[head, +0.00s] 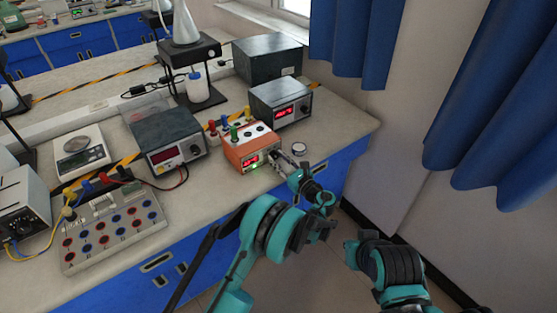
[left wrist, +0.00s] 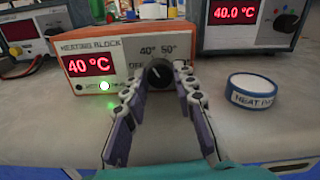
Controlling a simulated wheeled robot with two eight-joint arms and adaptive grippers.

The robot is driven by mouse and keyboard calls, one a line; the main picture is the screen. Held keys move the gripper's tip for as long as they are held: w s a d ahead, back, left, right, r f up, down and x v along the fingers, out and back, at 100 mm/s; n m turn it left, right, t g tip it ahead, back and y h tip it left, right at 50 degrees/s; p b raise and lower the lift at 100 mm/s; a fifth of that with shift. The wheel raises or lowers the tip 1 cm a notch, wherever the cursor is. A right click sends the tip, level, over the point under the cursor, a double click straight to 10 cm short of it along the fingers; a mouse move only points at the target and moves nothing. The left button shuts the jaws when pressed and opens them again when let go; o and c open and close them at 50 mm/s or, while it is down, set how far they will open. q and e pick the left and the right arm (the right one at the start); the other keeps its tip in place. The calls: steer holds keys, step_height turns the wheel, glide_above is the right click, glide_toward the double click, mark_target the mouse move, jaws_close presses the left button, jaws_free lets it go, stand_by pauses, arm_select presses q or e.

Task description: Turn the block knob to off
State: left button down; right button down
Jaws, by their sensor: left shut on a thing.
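The heating block (head: 238,156) is an orange-framed box on the bench, with several coloured-top tubes in it. In the left wrist view its grey front panel (left wrist: 110,48) shows a red 40 °C display and a lit green-white lamp. The black round knob (left wrist: 158,74) is on the panel's right, with OFF to its left and 40° and 50° above. Its pointer is too small to read surely. My left gripper (left wrist: 157,82) is shut on the knob, one finger on each side; it also shows in the head view (head: 283,166). My right gripper is not visible; only part of that arm shows.
A round labelled tin (left wrist: 250,88) stands just right of the knob. A grey instrument (head: 280,104) reading 40.0 °C is behind it. Another dark instrument (head: 168,138) stands left of the block. The bench front edge is close below my left gripper.

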arm_select(q)
steer(key=n, duration=0.9)
steer(key=shift+n, duration=0.3)
stand_by(0.4)
steer(key=c, duration=1.2)
jaws_free()
